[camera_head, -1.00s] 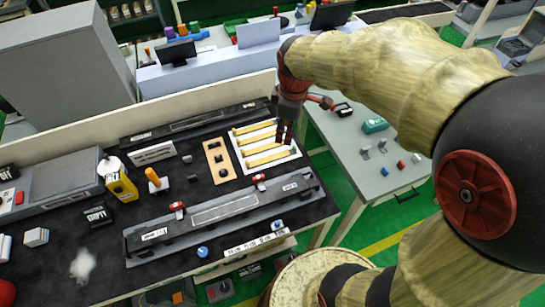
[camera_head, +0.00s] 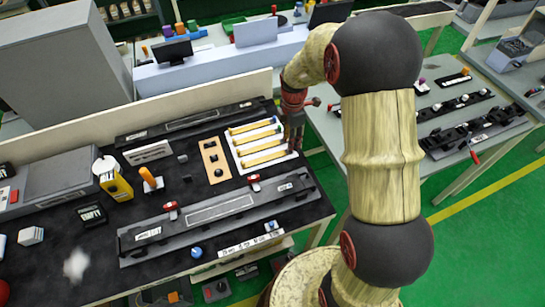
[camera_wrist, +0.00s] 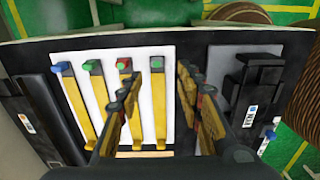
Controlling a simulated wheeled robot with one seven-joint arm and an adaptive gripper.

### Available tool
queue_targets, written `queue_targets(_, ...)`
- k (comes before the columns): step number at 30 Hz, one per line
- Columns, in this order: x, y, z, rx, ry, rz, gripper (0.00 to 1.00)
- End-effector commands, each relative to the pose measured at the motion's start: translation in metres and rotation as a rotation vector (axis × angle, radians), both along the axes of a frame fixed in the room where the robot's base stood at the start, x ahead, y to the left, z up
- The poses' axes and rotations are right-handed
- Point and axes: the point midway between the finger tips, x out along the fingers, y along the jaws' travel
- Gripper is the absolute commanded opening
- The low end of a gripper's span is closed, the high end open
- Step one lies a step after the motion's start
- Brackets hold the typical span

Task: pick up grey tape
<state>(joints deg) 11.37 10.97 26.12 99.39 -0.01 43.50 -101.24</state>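I cannot single out a grey tape for certain in either view. A white tray (camera_head: 281,163) holds several yellow strips (camera_head: 263,145) at the right end of the black table. The tray also shows in the wrist view (camera_wrist: 140,52), where the strips have blue, green and red ends. My gripper (camera_head: 294,146) hangs at the tray's right edge. In the wrist view its fingers (camera_wrist: 160,88) are apart with nothing held between them, over the right part of the tray. The fingers hide parts of the strips.
A tan board with black knobs (camera_head: 214,160) lies left of the tray. A long grey rail (camera_head: 170,233) lies in front. A yellow dispenser (camera_head: 115,184) and an orange-handled tool (camera_head: 150,179) stand farther left. A grey side table (camera_head: 330,125) is at the right.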

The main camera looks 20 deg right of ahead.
Motion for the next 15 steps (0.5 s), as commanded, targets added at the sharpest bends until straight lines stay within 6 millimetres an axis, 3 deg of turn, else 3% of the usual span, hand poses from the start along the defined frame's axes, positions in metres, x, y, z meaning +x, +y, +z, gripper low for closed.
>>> queue_targets(7, 0.004, -0.006, -0.037, 0.001, 0.003, -0.001, 0.36)
queue_targets(15, 0.005, -0.006, -0.042, 0.000, 0.001, -0.001, 0.36)
